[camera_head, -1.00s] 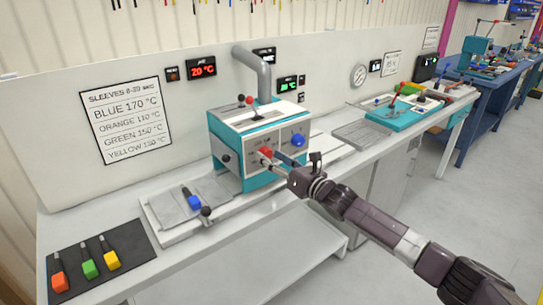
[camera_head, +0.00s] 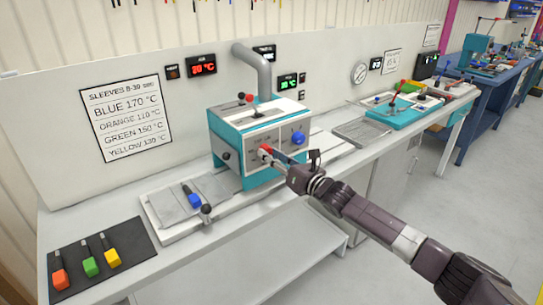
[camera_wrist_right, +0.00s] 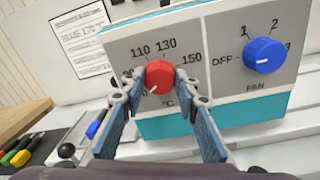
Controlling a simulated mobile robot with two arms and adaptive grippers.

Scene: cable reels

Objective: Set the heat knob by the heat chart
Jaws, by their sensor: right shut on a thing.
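The red heat knob (camera_wrist_right: 159,76) is on the front of the white and teal heater box (camera_head: 228,138), with marks 110, 130 and 150 around it. Its white pointer line points to the lower left, away from those marks. My right gripper (camera_wrist_right: 163,86) is shut on the knob, one finger on each side; it also shows in the head view (camera_head: 271,156). The heat chart (camera_head: 126,118) on the back panel reads blue 170, orange 110, green 150 and yellow 130 °C. A blue-ended piece (camera_head: 194,200) lies on the plate before the heater. My left gripper is not in view.
The blue fan knob (camera_wrist_right: 264,56) is right of the heat knob, its pointer towards OFF. A red display (camera_head: 203,66) reads about 20 °C. Orange, green and yellow pieces lie on a dark mat (camera_head: 135,240). A lever with a ball end (camera_head: 206,209) stands before the heater.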

